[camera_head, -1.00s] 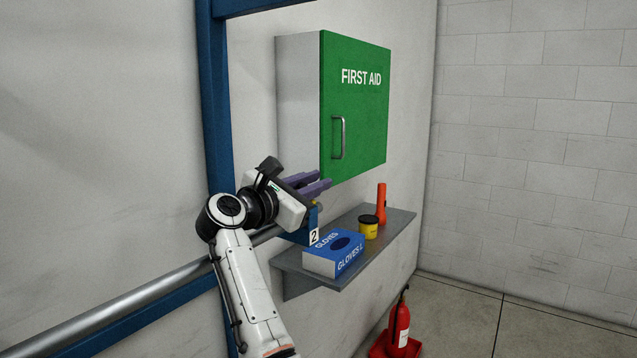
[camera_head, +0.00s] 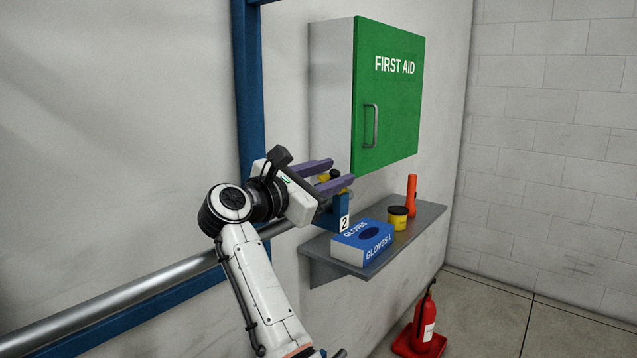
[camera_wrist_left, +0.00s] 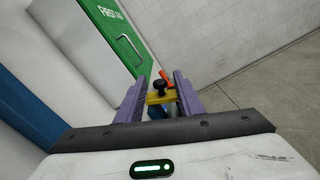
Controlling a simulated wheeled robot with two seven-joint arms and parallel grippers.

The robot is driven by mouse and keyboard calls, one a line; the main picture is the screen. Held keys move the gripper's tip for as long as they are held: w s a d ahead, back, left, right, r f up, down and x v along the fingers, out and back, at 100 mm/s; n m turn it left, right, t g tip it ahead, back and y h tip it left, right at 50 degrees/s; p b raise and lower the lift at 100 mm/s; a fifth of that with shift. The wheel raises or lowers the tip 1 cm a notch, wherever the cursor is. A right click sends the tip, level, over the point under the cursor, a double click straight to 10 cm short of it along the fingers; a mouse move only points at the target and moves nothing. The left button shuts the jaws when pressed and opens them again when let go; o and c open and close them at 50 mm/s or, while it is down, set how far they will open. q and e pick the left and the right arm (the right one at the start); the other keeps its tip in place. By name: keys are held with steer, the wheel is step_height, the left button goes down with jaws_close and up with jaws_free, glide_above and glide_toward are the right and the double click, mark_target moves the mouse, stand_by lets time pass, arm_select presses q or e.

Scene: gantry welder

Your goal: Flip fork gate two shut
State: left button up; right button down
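Fork two is a blue bracket (camera_head: 333,211) with a white "2" plate (camera_head: 345,223), at the end of the steel rail. Its yellow gate (camera_head: 346,190) with a black knob (camera_head: 334,173) shows partly behind my purple fingers. My left gripper (camera_head: 342,170) is open, its fingers at the gate above the bracket. In the left wrist view the yellow gate (camera_wrist_left: 160,97) and black knob (camera_wrist_left: 158,82) appear between the open fingers of the left gripper (camera_wrist_left: 162,79). I cannot tell whether the fingers touch the gate, or how far it is swung. My right gripper is not in view.
A shelf (camera_head: 425,222) behind holds a blue glove box (camera_head: 363,243), a yellow tub (camera_head: 397,218) and an orange torch (camera_head: 411,196). A green first aid cabinet (camera_head: 390,100) hangs above. A red extinguisher (camera_head: 425,322) stands on the floor. A blue post (camera_head: 247,90) rises at left.

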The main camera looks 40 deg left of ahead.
mark_target(332, 174)
arm_select(q)
steer(key=shift+s+a, duration=0.2)
steer(key=shift+s, duration=2.45)
